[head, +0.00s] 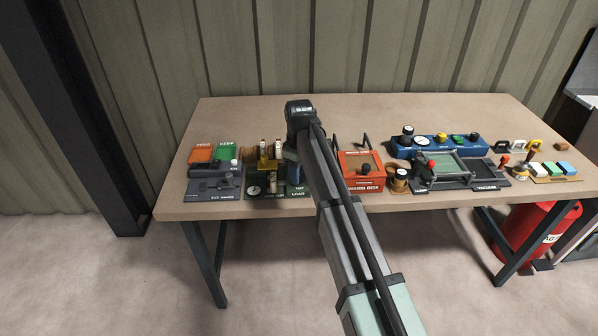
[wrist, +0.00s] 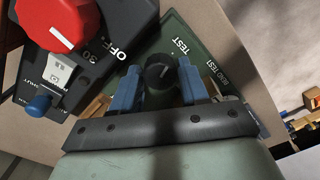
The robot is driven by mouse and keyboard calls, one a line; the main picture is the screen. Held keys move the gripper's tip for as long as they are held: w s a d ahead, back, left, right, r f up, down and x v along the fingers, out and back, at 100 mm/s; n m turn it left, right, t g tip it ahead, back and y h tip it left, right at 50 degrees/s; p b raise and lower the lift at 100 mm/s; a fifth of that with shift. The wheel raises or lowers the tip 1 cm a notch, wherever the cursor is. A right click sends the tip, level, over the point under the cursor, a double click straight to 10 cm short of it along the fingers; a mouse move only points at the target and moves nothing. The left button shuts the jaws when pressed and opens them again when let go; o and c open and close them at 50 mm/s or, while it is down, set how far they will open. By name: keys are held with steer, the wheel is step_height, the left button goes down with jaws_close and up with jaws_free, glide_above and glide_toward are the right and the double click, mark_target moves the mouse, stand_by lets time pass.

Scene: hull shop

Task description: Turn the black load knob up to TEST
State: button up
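The black load knob (wrist: 160,72) sits on a dark green panel (wrist: 205,62) in the wrist view. A faint pale mark shows on its top; I cannot read its setting surely. "TEST" is printed just to its upper right and "BEND TEST" further right. My gripper (wrist: 158,78) has its two blue fingers on either side of the knob, with narrow gaps seeming to show, so it looks open around the knob.
A black unit with a red knob (wrist: 58,22) and an "OFF" label stands close left in the wrist view. On the bench (head: 400,212), an orange box (head: 362,183) is right of my arm, and a blue panel (head: 455,146) is further right. The bench's front strip is clear.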

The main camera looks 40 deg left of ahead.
steer(key=c, duration=0.6)
steer(key=shift+c, duration=0.2)
stand_by(0.8)
steer(key=o, duration=1)
steer(key=shift+o, duration=0.2)
steer(key=shift+r, duration=0.15)
step_height(320, 180, up, 14)
steer(key=shift+f, duration=0.25)
